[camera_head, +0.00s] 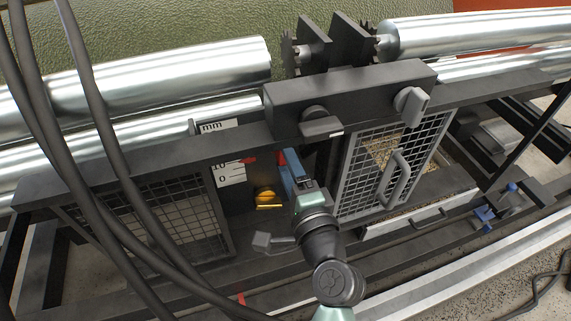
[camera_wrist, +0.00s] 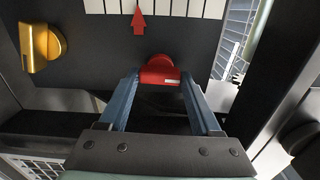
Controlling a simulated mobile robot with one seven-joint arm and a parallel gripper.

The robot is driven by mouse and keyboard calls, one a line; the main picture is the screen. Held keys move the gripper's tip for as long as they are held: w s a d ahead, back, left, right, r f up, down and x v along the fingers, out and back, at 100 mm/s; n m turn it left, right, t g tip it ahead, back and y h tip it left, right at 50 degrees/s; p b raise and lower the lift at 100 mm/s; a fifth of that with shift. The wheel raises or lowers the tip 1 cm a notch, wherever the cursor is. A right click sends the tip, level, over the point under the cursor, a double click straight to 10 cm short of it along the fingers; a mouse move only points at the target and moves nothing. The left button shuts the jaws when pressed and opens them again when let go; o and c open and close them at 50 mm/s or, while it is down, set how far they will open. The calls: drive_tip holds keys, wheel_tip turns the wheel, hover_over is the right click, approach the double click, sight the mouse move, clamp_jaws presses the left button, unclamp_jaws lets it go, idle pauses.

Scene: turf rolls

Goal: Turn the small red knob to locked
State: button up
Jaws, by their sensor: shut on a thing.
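The small red knob (camera_wrist: 158,67) is on the dark panel in the wrist view. It has a rounded top and a short white mark at its lower right. My gripper (camera_wrist: 158,77) has its two blue fingers on either side of the knob and is shut on it. In the head view my gripper (camera_head: 288,160) reaches the panel below the dark crossbeam, and its fingers hide most of the knob. No locked or unlocked label is readable.
A yellow knob (camera_wrist: 40,46) is left of the red one. A white scale (camera_wrist: 160,7) with a red pointer (camera_wrist: 139,20) is above. A mesh door (camera_head: 340,190) with a grey handle stands close to the right of my gripper. Dark cables hang at the left.

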drive_tip(key=shift+n, duration=0.4)
drive_tip(key=o, duration=1.4)
drive_tip(key=b+v, duration=0.1)
drive_tip(key=v, duration=1.2)
